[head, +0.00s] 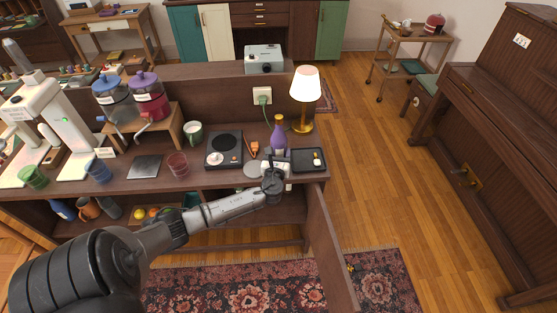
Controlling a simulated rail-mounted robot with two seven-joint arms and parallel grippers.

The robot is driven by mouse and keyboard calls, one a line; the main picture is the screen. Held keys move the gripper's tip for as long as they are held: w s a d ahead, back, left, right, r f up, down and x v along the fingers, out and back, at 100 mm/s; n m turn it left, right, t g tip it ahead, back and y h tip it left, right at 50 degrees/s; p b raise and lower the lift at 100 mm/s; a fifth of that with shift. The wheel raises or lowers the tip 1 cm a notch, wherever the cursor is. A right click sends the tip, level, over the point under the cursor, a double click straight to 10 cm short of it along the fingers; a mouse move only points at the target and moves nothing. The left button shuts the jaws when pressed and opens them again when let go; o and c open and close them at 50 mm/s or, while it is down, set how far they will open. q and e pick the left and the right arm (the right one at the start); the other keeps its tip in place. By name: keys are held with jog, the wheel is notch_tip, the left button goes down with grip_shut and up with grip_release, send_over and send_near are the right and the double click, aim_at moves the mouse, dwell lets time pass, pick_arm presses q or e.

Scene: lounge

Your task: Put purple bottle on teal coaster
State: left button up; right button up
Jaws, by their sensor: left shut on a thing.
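The purple bottle (278,137) stands upright at the front right of the long wooden counter, with a yellowish cap. My left gripper (277,163) reaches in from the front and is shut on the bottle's lower part, which the gripper hides. I cannot tell whether the bottle touches the counter. A flat greyish disc (252,169) lies just left of the gripper. I cannot make out a clearly teal coaster. My right gripper is not in view.
A black tray (318,168) is right of the bottle, a lit lamp (304,87) behind it. A black turntable-like box (224,150) and orange object (253,149) stand left. A red cup (178,164) is farther left. A door panel (330,245) stands open below.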

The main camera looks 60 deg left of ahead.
pick_arm(q)
jog(key=shift+f+b, duration=0.35)
jog(key=shift+f, duration=1.1)
jog(key=shift+f, duration=0.2)
jog(key=o, duration=1.4)
jog(key=shift+c, duration=0.2)
